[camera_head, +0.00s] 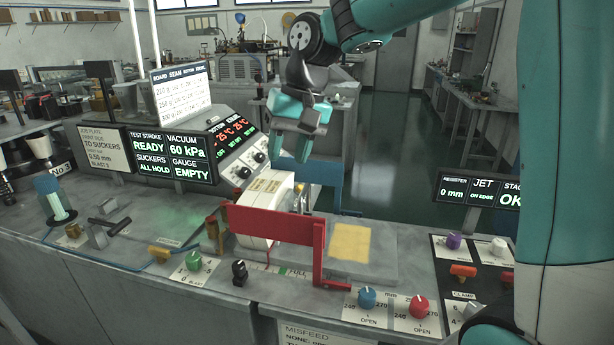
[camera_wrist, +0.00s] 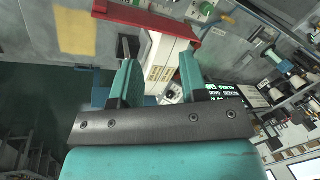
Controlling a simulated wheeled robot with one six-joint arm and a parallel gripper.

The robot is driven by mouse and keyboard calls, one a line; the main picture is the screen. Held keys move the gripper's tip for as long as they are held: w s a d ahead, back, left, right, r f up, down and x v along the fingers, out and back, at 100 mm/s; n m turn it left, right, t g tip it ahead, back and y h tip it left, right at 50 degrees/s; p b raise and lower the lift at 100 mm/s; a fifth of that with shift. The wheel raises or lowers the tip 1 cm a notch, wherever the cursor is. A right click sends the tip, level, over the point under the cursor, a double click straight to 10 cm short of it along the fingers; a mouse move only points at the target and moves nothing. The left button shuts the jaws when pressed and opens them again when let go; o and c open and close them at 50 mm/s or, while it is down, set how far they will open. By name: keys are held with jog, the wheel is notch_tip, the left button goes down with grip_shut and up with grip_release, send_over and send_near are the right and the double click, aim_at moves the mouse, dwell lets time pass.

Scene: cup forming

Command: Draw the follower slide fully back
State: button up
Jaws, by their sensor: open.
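My gripper (camera_head: 291,150) is open and empty, with its teal fingers pointing down above the bench, behind and above the red bar. In the wrist view my gripper (camera_wrist: 158,66) has its fingers apart on either side of a white housing. No part is clearly labelled as the follower slide. A red bar (camera_head: 272,224) with an upright red post crosses in front of the white housing (camera_head: 268,192), and it also shows in the wrist view (camera_wrist: 145,17).
A yellow sheet (camera_head: 350,242) lies on a grey plate right of the red post. Blue (camera_head: 367,297) and red (camera_head: 418,306) knobs stand in front. Display panels (camera_head: 185,150) rise at the left. A blue-handled part (camera_head: 52,197) stands at the far left.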

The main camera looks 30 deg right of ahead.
jog(key=w+d+r+m+h, duration=0.1)
jog(key=w+d+m, duration=0.5)
jog(key=w+d, duration=0.55)
jog(key=p, duration=0.4)
send_near(306, 187)
jog(key=shift+m, duration=0.3)
jog(key=f, duration=0.5)
jog(key=a+f, duration=0.1)
jog(key=f, duration=0.2)
jog(key=shift+w+a+f, duration=0.15)
jog(key=shift+w+f, duration=0.15)
jog(key=shift+w, duration=0.1)
grip_shut()
